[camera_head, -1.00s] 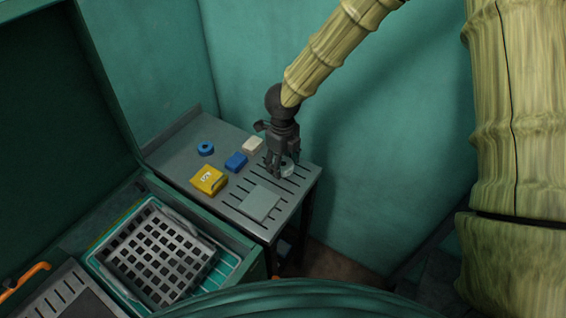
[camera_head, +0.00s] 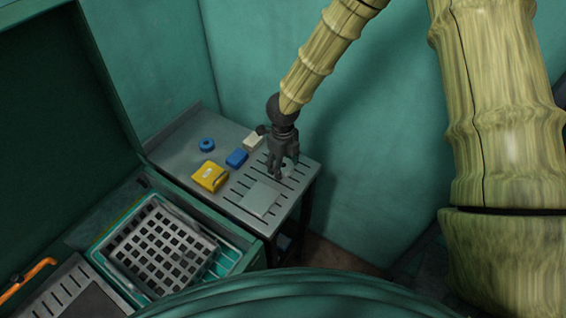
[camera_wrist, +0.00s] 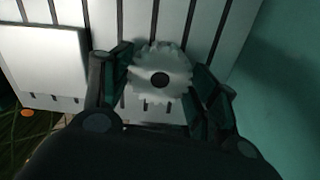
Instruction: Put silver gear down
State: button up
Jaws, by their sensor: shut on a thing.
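The silver gear (camera_wrist: 172,62) is a toothed disc with a dark centre hole, seen between my gripper's fingers in the wrist view. My gripper (camera_wrist: 162,88) is shut on it from both sides. In the head view my gripper (camera_head: 281,168) points down over the slotted right end of the metal table (camera_head: 225,134). The gear (camera_head: 288,170) is mostly hidden by the fingers there. It is at or just above the slotted surface; I cannot tell whether it touches.
On the table are a grey square plate (camera_head: 261,198), a yellow box (camera_head: 209,176), a blue block (camera_head: 237,158), a white block (camera_head: 253,142) and a blue ring (camera_head: 207,145). A teal bin with a grey grid basket (camera_head: 160,247) stands in front. A wall rises behind.

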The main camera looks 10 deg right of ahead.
aim_at(283, 165)
jog(key=shift+f, duration=0.1)
jog(key=o, duration=1.5)
notch_tip(283, 165, up, 12)
jog(key=b, duration=0.3)
jog(key=shift+r, duration=0.2)
jog(key=shift+f, duration=0.1)
